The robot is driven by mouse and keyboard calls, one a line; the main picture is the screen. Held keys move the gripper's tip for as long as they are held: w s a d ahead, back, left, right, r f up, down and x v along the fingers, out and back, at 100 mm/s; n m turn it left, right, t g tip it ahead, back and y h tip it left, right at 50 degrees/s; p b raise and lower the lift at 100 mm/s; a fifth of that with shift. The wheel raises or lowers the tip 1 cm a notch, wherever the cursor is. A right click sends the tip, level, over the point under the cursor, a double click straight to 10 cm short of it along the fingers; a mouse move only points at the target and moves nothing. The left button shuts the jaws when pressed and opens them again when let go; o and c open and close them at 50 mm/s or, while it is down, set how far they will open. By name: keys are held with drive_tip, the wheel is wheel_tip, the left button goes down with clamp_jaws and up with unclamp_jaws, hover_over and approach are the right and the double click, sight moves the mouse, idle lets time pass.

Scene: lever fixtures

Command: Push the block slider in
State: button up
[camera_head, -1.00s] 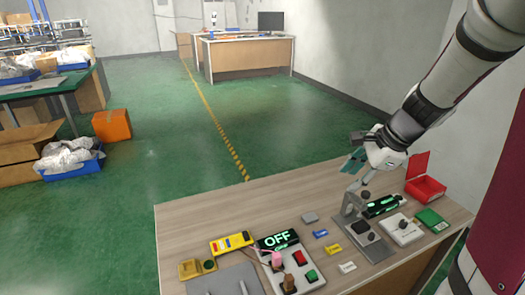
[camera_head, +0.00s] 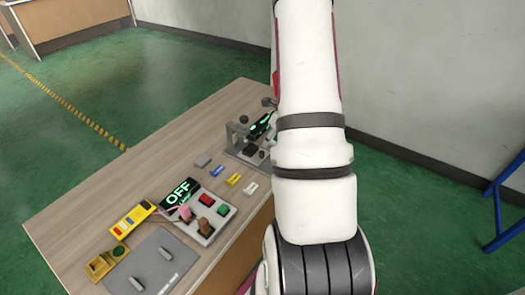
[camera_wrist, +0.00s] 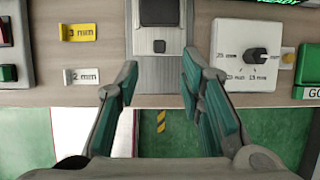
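In the wrist view, a grey metal fixture (camera_wrist: 172,70) with a black block (camera_wrist: 159,12) and a small dark square piece (camera_wrist: 159,46) sits at top centre, at the table's edge. This may be the block slider; I cannot tell its travel. My gripper (camera_wrist: 160,68) is open and empty, its teal-padded fingers on either side of the fixture's lower end in the picture. I cannot tell whether they touch it. In the head view the fixture (camera_head: 240,141) shows partly beside my arm, which hides its right part and my gripper.
A white panel with a black knob (camera_wrist: 257,54) is right of the fixture. A yellow 3 mm tag (camera_wrist: 79,32) and a white 2 mm tag (camera_wrist: 82,76) lie left. An OFF display (camera_head: 178,194) and button box (camera_head: 207,216) stand on the table (camera_head: 92,200).

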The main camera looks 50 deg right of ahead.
sight(262, 152)
drive_tip(key=x, duration=0.8)
drive_tip(key=shift+w+f, duration=0.1)
drive_tip(key=shift+f, duration=0.1)
clamp_jaws()
